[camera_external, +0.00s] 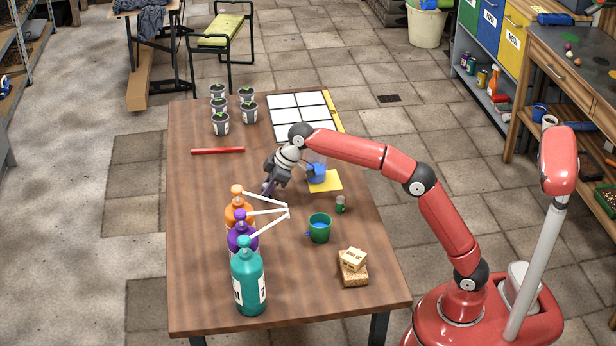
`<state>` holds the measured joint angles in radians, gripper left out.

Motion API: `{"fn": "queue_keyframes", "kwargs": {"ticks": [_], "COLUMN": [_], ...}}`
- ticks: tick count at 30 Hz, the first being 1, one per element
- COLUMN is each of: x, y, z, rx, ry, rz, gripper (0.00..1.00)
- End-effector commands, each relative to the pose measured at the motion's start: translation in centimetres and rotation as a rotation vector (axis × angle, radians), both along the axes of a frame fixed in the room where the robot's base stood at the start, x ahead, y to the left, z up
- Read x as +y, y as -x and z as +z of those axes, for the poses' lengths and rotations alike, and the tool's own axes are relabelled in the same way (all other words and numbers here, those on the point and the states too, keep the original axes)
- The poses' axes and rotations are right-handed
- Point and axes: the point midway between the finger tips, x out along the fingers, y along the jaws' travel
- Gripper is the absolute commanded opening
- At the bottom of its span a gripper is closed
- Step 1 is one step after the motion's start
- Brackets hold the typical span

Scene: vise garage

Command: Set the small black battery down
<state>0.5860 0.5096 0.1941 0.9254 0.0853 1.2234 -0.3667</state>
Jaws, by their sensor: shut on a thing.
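My gripper (269,188) points down over the middle of the wooden table, right of and behind the orange bottle. It is shut on the small black battery, which is too small and too covered by the fingers to make out clearly. I cannot tell whether the battery touches the table top.
Orange (238,214), purple (242,243) and teal (248,279) pump bottles stand front left of my gripper, their long white spouts reaching right. A green cup (319,229), small dark-green cylinder (340,204), sponge blocks (353,272), red bar (218,151), potted seedlings (221,124) and white grid (302,115) are around.

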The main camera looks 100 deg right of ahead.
Motion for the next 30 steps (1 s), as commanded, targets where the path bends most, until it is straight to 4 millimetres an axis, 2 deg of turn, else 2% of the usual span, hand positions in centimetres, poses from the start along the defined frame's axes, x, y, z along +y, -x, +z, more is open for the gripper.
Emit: {"fn": "queue_keyframes", "kwargs": {"ticks": [2,3,7,15,19,23,30], "x": [0.0,0.0,0.0,0.0,0.0,0.1,0.3], "y": [0.0,0.0,0.0,0.0,0.3,1.3,3.9], "z": [-0.4,-0.3,-0.3,-0.2,0.6,2.6,7.2], "rx": [0.001,0.001,0.001,0.001,-0.001,-0.003,-0.003], "ry": [0.000,0.000,0.000,0.000,0.001,0.002,0.001], "rz": [0.000,0.000,0.000,0.000,0.000,-0.001,0.000], "gripper": [0.00,0.27,0.44,0.45,0.45,0.45,0.45]}}
